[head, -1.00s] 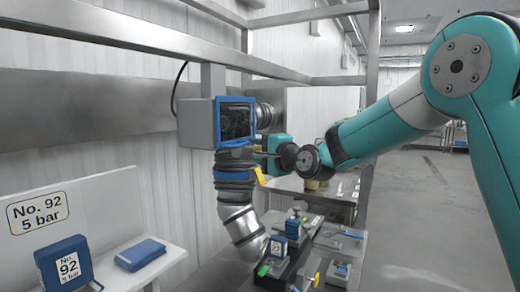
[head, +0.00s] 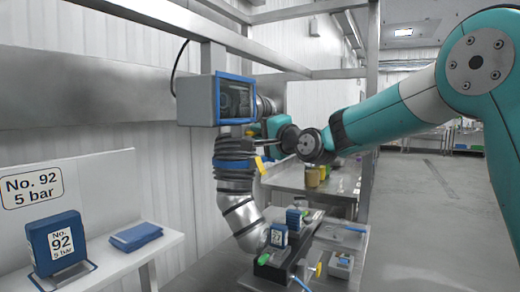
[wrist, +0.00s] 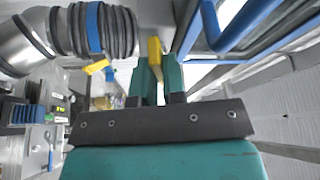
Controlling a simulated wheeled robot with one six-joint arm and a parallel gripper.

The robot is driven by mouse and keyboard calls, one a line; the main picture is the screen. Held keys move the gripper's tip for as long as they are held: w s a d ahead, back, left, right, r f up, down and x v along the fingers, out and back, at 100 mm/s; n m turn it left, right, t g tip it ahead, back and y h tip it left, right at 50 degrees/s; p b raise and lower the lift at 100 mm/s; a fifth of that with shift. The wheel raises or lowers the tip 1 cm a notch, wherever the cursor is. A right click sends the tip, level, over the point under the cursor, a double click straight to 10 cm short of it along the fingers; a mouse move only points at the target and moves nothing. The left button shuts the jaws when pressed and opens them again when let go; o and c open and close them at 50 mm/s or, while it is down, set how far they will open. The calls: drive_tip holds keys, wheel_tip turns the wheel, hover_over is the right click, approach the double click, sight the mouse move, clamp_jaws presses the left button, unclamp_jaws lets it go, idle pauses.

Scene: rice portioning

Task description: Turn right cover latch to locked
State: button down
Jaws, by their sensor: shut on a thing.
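My gripper (wrist: 158,72) has two green fingers, shut on a yellow latch handle (wrist: 154,50) that stands between their tips in the wrist view. In the head view my gripper (head: 262,130) is beside the lower right corner of a blue-framed grey box (head: 197,102); its fingertips are hard to make out there. A second yellow tab (wrist: 97,67) lies left of my fingers, near the ribbed dark hose (wrist: 85,30). One yellow tab (head: 261,165) hangs below the box in the head view; I cannot tell which one it is.
A ribbed hose and metal pipe (head: 240,212) run down from the box. Steel frame bars (head: 210,30) pass overhead. A white shelf (head: 165,245) stands left. Open floor (head: 430,220) is at right.

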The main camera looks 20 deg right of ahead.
drive_tip(key=n+y+b, duration=0.2)
drive_tip(key=n+b, duration=0.4)
drive_tip(key=n+g+y+b, duration=0.1)
drive_tip(key=n+y+b, duration=0.2)
drive_tip(key=n+b, duration=0.3)
drive_tip(key=n+y+b, duration=0.3)
drive_tip(key=n+b, duration=0.3)
drive_tip(key=n, duration=0.1)
drive_tip(key=shift+w+d+f+g, duration=0.25)
drive_tip(key=shift+f+g, duration=0.1)
drive_tip(key=shift+g, duration=0.05)
drive_tip(key=shift+r+n, duration=0.1)
drive_tip(key=shift+n, duration=0.3)
drive_tip(key=c, duration=1.2)
unclamp_jaws()
drive_tip(key=b+v, duration=0.6)
drive_tip(key=v, duration=1.1)
drive_tip(key=shift+d+f, duration=0.2)
drive_tip(key=shift+f, duration=0.1)
